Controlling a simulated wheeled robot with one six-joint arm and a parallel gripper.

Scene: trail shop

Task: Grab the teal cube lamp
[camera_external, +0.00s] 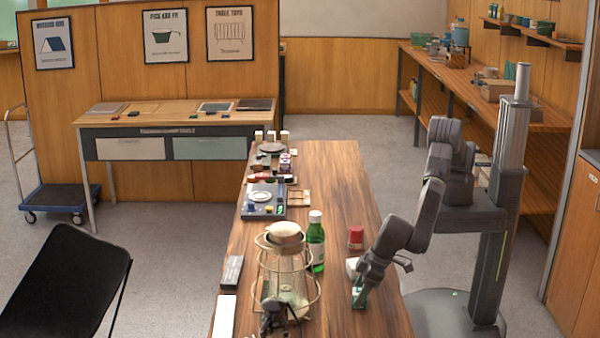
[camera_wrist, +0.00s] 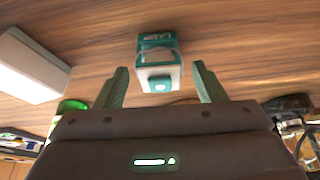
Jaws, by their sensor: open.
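The teal cube lamp (camera_wrist: 158,62) is a small teal and white block with lettering on its teal part. It sits on the wooden counter, centred between my two fingers in the wrist view. My gripper (camera_wrist: 160,72) is open, one finger on each side of the lamp, with bare counter showing in both gaps. In the external view, my gripper (camera_external: 362,284) points down at the right side of the counter. A small teal-green patch shows at its tip, but I cannot tell lamp from fingers there.
A white box (camera_wrist: 30,66) lies left of the lamp; it also shows in the external view (camera_external: 351,267). The counter (camera_external: 335,190) is clear farther back on the right.

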